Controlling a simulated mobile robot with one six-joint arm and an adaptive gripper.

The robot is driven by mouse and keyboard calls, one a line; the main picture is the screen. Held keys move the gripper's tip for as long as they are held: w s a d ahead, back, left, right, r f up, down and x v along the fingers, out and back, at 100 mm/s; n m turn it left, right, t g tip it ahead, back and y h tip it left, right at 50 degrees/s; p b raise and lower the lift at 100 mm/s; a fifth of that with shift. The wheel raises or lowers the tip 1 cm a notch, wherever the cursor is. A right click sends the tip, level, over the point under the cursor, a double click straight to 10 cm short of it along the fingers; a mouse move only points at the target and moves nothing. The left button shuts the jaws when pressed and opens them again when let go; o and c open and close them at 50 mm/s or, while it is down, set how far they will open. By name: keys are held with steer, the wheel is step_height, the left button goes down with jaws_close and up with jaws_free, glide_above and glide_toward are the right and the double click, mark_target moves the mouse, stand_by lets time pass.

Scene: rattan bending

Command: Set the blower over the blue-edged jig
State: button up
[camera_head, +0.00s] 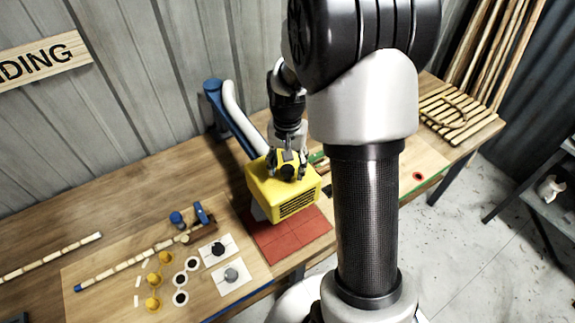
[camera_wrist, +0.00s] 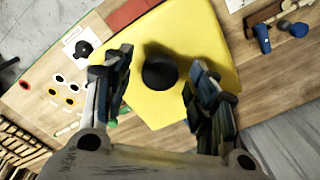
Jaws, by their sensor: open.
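My gripper (camera_head: 287,170) is above the blower top. In the wrist view my gripper (camera_wrist: 162,88) is open, one finger on each side of the knob, with gaps visible. The blue-edged jig (camera_head: 100,300) is the board at the left front, holding a cane, pegs and rings. My arm hides part of the bench.
The red mat (camera_head: 290,238) lies in front of the blower. A blue post with a white hose (camera_head: 231,106) stands behind. Two white cards (camera_head: 231,275) and a blue clamp (camera_head: 203,214) are left of the mat. A green-edged board (camera_head: 425,158) lies right.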

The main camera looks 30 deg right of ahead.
steer(key=shift+c, duration=0.6)
jaws_close()
